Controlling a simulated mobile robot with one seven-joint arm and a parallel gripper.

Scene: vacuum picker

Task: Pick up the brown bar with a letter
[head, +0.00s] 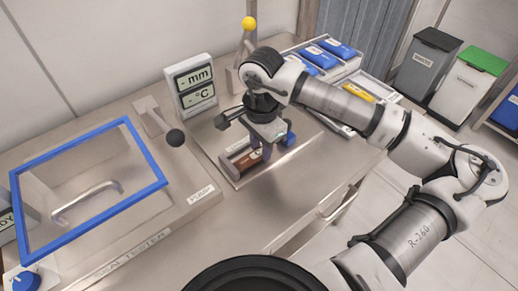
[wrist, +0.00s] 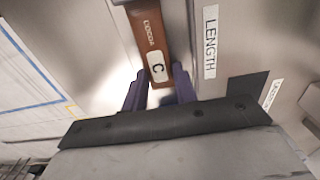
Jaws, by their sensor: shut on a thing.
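The brown bar (wrist: 151,40) shows in the wrist view with the word COCOA and a white label with the letter C. It also shows in the head view (head: 246,161), low on the metal measuring station, partly hidden by my gripper. My gripper (wrist: 160,88) is shut on the near end of the bar, with one dark finger on each side. In the head view my gripper (head: 264,153) points down over the station. The head view does not show clearly whether the bar touches the surface.
A blue-framed clear lid (head: 158,185) stands at the left. A display with mm and °C (head: 194,85) stands behind the station. A lever with a yellow knob (head: 249,23) rises behind my arm. Trays with blue packs (head: 318,57) lie at the back right. Bins (head: 428,60) stand beyond.

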